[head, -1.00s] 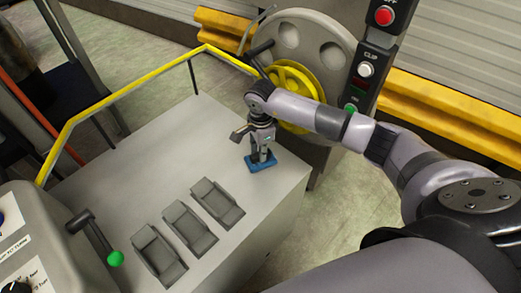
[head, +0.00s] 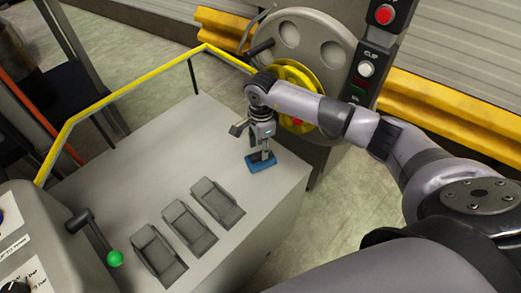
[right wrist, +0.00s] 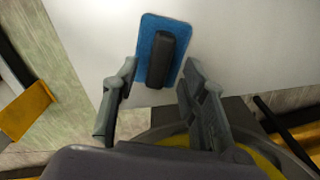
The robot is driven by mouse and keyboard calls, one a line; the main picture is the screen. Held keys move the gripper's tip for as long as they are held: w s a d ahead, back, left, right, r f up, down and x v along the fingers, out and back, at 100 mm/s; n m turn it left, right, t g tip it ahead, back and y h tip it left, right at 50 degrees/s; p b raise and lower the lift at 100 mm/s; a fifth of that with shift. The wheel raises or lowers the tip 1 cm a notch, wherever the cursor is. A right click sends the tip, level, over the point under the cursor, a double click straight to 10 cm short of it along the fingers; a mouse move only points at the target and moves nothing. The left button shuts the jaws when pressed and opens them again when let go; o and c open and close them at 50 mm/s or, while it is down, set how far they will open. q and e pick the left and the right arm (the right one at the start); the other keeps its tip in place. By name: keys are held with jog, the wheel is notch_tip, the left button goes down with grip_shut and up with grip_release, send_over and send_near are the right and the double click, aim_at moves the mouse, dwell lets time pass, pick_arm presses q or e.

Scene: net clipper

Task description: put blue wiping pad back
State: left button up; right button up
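The blue wiping pad (head: 261,163) lies flat on the grey tabletop (head: 130,150) near its right edge. In the right wrist view the pad (right wrist: 181,58) has a dark handle (right wrist: 160,60) along its middle. My right gripper (head: 260,152) is just above the pad, pointing down. In the right wrist view the right gripper (right wrist: 160,65) has its fingers apart, one on either side of the handle, with gaps between. My left gripper is not in view.
A yellow rail (head: 120,100) borders the back. A lever with a green knob (head: 115,258) stands at left. A control post (head: 372,60) and yellow wheel (head: 296,90) stand behind my arm.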

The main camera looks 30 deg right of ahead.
notch_tip(320, 180, up, 10)
jog(key=b, duration=0.1)
dwell(0.5)
